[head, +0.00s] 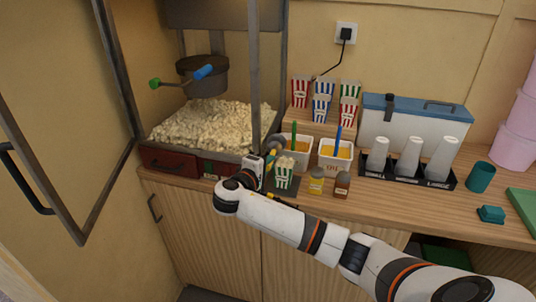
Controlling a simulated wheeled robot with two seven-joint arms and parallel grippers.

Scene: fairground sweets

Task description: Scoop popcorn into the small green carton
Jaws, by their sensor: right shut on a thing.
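The small green-and-white striped carton (283,179) stands upright on the counter, with pale popcorn showing at its top. My right gripper (268,164) is just left of the carton, over the counter's front part. It is shut on what looks like the scoop (277,144), whose grey metal end shows above and behind the carton; the grip itself is small and partly hidden. I cannot tell whether the scoop touches the carton. A heap of popcorn (210,125) fills the popper cabinet to the left, under a dark kettle (203,77). My left gripper is out of view.
Two white tubs (335,158) with orange contents and upright handles stand behind the carton. Two small shakers (317,181) stand right of it. Striped cartons (321,108) sit on a riser behind. A black cup rack (405,174) is further right. The cabinet's glass door (70,110) hangs open left.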

